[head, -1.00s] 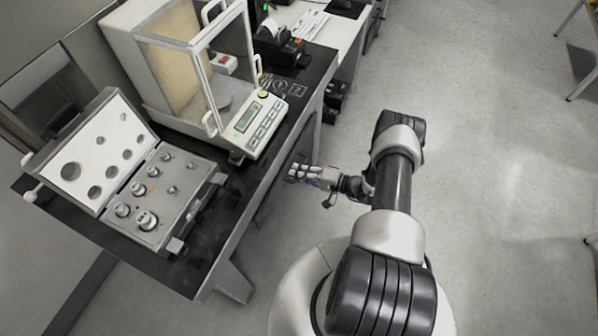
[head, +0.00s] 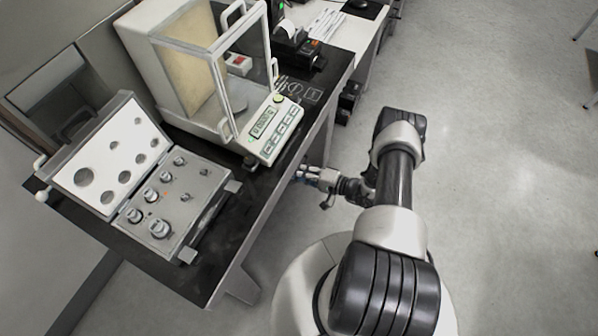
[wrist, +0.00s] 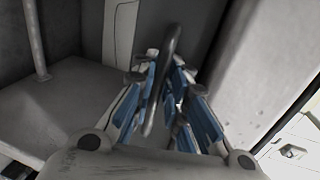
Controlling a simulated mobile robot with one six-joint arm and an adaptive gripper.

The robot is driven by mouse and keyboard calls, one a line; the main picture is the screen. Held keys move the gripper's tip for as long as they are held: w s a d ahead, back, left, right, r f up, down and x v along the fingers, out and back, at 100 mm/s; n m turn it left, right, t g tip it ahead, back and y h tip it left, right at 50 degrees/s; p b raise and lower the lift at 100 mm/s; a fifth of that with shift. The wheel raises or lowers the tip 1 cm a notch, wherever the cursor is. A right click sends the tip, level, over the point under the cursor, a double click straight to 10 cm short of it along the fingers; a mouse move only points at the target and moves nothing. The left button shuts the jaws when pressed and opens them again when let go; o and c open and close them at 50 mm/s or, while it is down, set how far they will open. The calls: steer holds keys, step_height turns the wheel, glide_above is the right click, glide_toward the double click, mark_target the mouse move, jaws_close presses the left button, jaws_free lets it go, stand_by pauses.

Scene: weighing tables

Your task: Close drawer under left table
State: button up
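The left table (head: 225,255) has a dark top; its drawer is hidden under the top in the head view. In the wrist view, a grey upright panel (wrist: 190,25), apparently the drawer front, carries a dark bar handle (wrist: 172,45). My gripper (wrist: 163,72) has blue-padded fingers on either side of this handle. The fingers look slightly apart, with a small gap left of the bar; firm contact is not clear. In the head view my gripper (head: 302,174) is at the table's right edge, its fingertips partly under the top. How far the drawer stands out is not visible.
A glass-sided balance (head: 270,130) and an open case of weights (head: 175,200) stand on the table. A printer (head: 300,48) stands farther back. A pale table leg or side (wrist: 250,60) is close at right in the wrist view. Open floor (head: 490,180) lies to the right.

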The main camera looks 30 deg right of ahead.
steer(key=shift+o, duration=0.2)
steer(key=shift+s+d, duration=0.1)
steer(key=v, duration=1.1)
steer(key=shift+s+d, duration=0.25)
steer(key=shift+s, duration=0.15)
steer(key=w+a+r+n+g, duration=0.1)
steer(key=a+r+n+g, duration=0.25)
steer(key=r, duration=0.55)
steer(key=a+r+n+g, duration=0.2)
steer(key=a+r+g, duration=0.15)
steer(key=r, duration=0.65)
steer(key=w+a+r+n+g, duration=0.1)
steer(key=a+r+n+g, duration=0.2)
steer(key=r, duration=0.6)
steer(key=s+a+r+n+t+h, duration=0.1)
steer(key=s+a+r+h, duration=0.2)
steer(key=s+r, duration=0.5)
steer(key=s+a+r+n+t+h, duration=0.1)
steer(key=s+a+r+h, duration=0.3)
steer(key=s+r+h, duration=0.2)
steer(key=shift+s+r+h, duration=0.3)
steer(key=shift+s+r, duration=1.1)
steer(key=shift+r, duration=0.65)
